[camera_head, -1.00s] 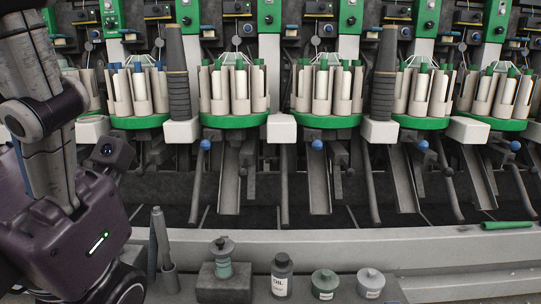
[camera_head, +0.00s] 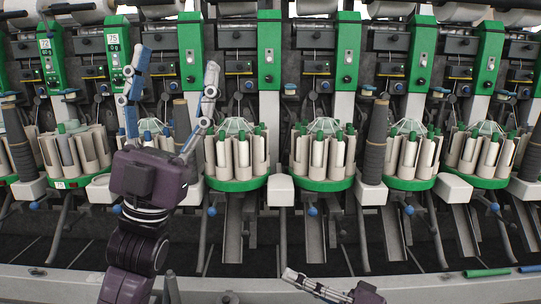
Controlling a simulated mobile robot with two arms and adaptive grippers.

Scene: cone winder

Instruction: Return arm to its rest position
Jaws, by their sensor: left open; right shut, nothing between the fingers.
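My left gripper (camera_head: 174,80) stands upright in the left half of the head view, in front of the winder. Its two fingers point up and are spread wide, with nothing between them. It covers part of a bobbin magazine behind it. My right gripper (camera_head: 296,277) shows low in the middle, at the bottom edge. Its fingers are together and point up and to the left, with nothing in them.
The cone winder fills the back, with a row of round green-based magazines (camera_head: 236,184) holding bobbins. Dark ribbed columns (camera_head: 376,140) stand between some of them. A pale ledge (camera_head: 420,285) runs along the front, with green tubes (camera_head: 487,272) at the right.

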